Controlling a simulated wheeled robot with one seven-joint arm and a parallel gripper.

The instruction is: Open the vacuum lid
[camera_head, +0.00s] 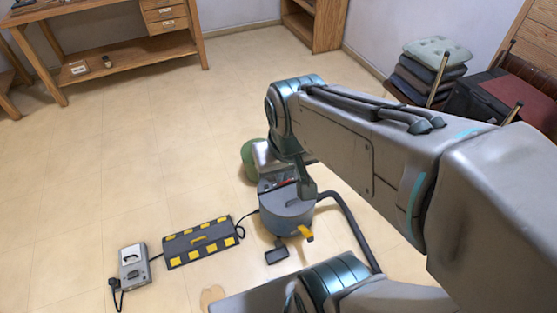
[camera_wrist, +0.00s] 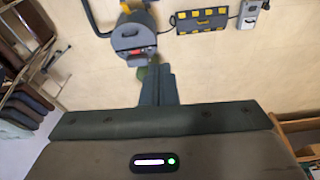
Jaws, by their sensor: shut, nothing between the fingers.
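The vacuum (camera_head: 285,215) is a grey, round canister on the floor with a dark hose at its right and a yellow piece low on its front. A dark area with a bit of red shows on its upper part; whether the lid is open I cannot tell, as my arm partly covers it. The vacuum also shows at the top of the wrist view (camera_wrist: 133,32). My gripper (camera_wrist: 158,70) is shut and empty, its fingers together and pointing toward the vacuum. In the head view my gripper (camera_head: 307,189) overlaps the vacuum's upper right edge; contact cannot be told.
A wooden workbench (camera_head: 120,52) stands at the back left, stacked cushions (camera_head: 432,68) at the right. The floor at left is clear.

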